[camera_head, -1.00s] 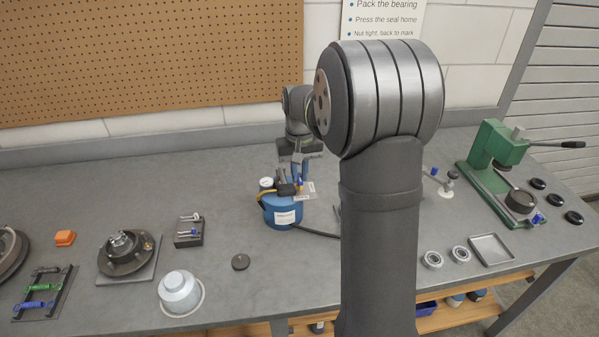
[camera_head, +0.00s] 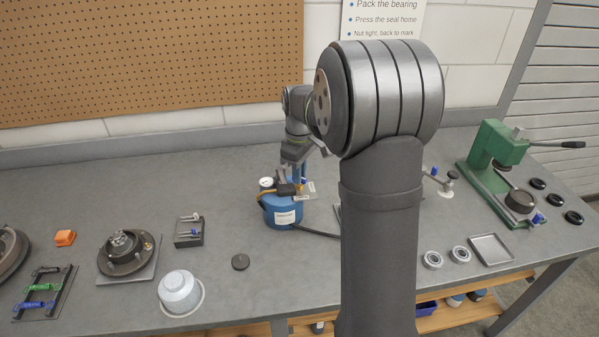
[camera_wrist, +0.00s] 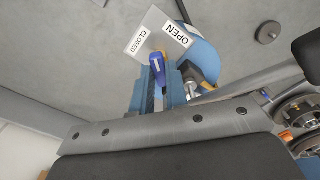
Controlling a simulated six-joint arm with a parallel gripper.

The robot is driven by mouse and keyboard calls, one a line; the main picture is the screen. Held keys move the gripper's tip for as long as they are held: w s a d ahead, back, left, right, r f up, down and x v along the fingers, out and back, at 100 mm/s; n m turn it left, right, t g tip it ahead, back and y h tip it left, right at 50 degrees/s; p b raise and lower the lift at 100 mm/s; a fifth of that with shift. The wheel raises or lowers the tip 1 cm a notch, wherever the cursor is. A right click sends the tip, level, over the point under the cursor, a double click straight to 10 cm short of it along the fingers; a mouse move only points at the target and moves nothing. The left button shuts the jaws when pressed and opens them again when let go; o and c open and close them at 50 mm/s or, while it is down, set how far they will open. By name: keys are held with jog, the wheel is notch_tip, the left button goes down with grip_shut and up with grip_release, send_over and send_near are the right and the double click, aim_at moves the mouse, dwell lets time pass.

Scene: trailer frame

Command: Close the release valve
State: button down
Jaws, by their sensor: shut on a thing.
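The release valve sits on top of a blue tank (camera_head: 284,213) with a white label, at mid bench in the head view. Its lever (camera_wrist: 157,62) has a blue end and lies between my two blue fingers in the wrist view. My gripper (camera_wrist: 161,82) is shut on the lever; it also shows above the tank in the head view (camera_head: 299,174). A grey plate (camera_wrist: 160,37) beside the lever reads CLOSED at the left and OPEN at the right. The lever tip shows below the plate, between the two words; its exact setting I cannot tell.
A gauge (camera_head: 266,183) stands on the tank's left, and a dark hose (camera_head: 318,233) runs right. A small black disc (camera_head: 240,262), a hub (camera_head: 126,250) and a black rack (camera_head: 189,232) lie left. A green press (camera_head: 497,165) stands right. Bench behind the tank is clear.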

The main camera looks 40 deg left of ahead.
jog(key=n, duration=0.3)
jog(key=shift+n, duration=2.1)
jog(key=c, duration=1.4)
grip_release()
jog(key=shift+c, duration=0.2)
jog(key=shift+r, duration=0.1)
notch_tip(320, 180, up, 17)
jog(key=shift+r, duration=0.15)
